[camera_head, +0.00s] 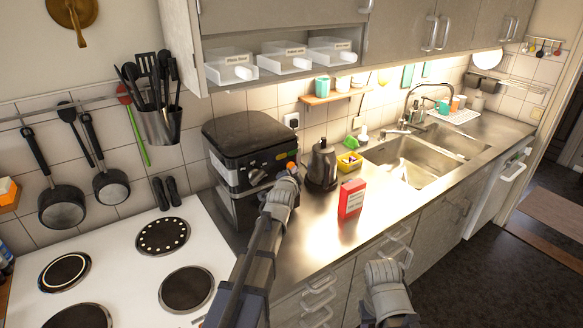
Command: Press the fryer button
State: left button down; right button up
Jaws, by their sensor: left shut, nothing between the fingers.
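The fryer (250,130), a black-topped steel box, stands on the counter right of the cooker. Its front has a round dial (257,177) and small labels near the upper right corner. My left gripper (291,168) is shut and empty, with its tip close in front of the right part of the fryer's front. I cannot tell whether it touches. The gripper and wrist hide part of that front, and I cannot make out the button. My right arm shows low in the picture, in front of the drawers; its fingers are not visible.
A black kettle (322,165) stands just right of my left gripper. A red box (351,198) and a yellow container (349,162) are further right, before the sink (412,170). The cooker (125,225) is at left. The counter's front strip is clear.

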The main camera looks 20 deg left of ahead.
pick_arm(q)
jog(key=shift+w+a, duration=0.3)
jog(key=shift+a, duration=0.05)
dwell(0.6)
jog(key=shift+s+d, duration=0.55)
jog(key=shift+d, duration=0.15)
jog(key=s+d, duration=0.1)
jog(key=d, duration=0.1)
jog(key=s+d, duration=0.2)
dwell(0.7)
dwell(0.6)
